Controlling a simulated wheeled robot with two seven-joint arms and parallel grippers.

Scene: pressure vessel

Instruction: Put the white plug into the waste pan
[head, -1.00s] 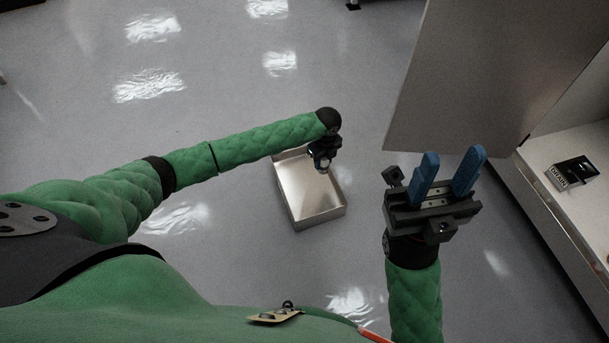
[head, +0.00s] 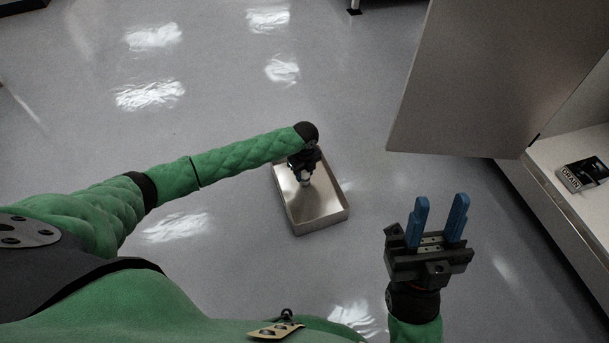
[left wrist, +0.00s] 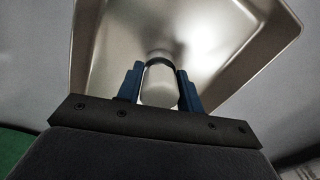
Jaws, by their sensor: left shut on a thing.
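The white plug (left wrist: 160,85) is between the two blue fingers of my left gripper (left wrist: 160,92) in the left wrist view. The gripper is shut on it. In the head view my left gripper (head: 304,180) points down over the waste pan (head: 322,217), a shallow open metal pan on the floor. The pan fills the upper part of the left wrist view (left wrist: 215,55), behind the plug. I cannot tell the exact height of the plug over the pan's bottom. My right gripper (head: 436,222) is open and empty, with its blue fingers apart, to the right of the pan.
A grey panel (head: 490,80) stands at the upper right, beside an open cabinet (head: 570,215). A black block labelled DRAIN (head: 583,174) lies on the cabinet's shelf. The floor (head: 220,120) around the pan is clear.

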